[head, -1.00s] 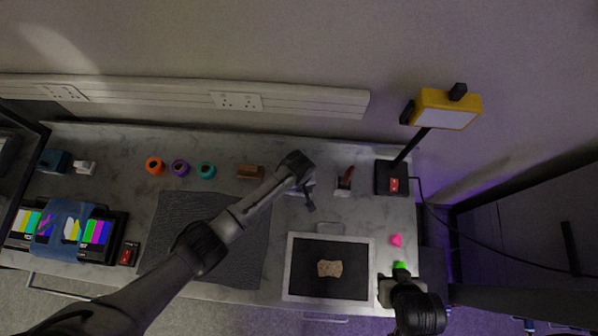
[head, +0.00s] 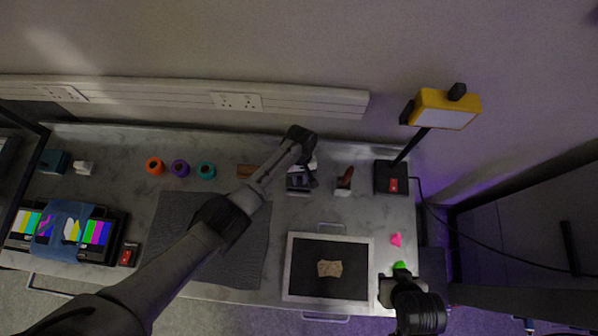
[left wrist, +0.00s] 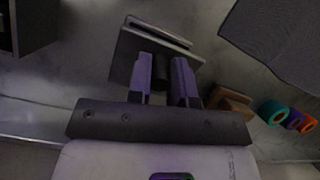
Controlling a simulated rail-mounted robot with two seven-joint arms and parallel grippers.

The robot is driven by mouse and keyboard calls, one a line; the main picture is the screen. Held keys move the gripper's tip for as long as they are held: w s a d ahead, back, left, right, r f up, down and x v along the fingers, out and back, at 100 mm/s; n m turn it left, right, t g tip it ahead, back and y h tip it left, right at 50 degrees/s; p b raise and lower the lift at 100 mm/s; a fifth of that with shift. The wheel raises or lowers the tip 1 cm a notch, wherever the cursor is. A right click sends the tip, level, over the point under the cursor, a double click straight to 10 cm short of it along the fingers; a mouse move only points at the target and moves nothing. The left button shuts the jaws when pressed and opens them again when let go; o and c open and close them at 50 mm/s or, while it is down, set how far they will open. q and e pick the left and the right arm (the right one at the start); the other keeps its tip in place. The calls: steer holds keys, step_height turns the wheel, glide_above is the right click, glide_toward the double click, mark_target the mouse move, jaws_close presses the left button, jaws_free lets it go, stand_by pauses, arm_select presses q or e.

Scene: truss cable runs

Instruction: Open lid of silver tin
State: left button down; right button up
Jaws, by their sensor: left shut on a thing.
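The silver tin (head: 300,188) stands near the back middle of the table, mostly hidden in the head view by my left gripper (head: 302,176). In the left wrist view, the tin (left wrist: 128,58) is a flat grey box with a light strip along its far edge. My left gripper (left wrist: 162,82) has its fingers against the tin's near side, with a dark rounded piece between them. It is shut on the tin, seemingly at its lid; I cannot tell whether the lid has lifted. My right gripper (head: 388,290) is at the table's front right corner, its jaws unclear.
A brown block (head: 246,171) and teal (head: 206,171), purple (head: 180,168) and orange (head: 155,166) rings lie left of the tin. A brush-like item (head: 344,181) and lamp (head: 391,178) stand right. A framed tray (head: 287,270) with a sponge (head: 330,268) lies in front.

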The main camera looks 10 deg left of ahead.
arm_select(q)
steer(key=shift+w+a+r+g+b, duration=0.1)
steer(key=shift+w+r+g+b, duration=0.2)
steer(key=shift+g+b, duration=0.45)
steer(key=shift+w+r+g+b, duration=0.1)
steer(key=shift+w+g+b, duration=0.25)
steer(key=shift+g+b, duration=0.35)
steer(key=c, duration=1)
jaws_free()
steer(key=shift+b+v, duration=0.6)
steer(key=shift+v, duration=3.15)
steer(key=shift+a, duration=0.1)
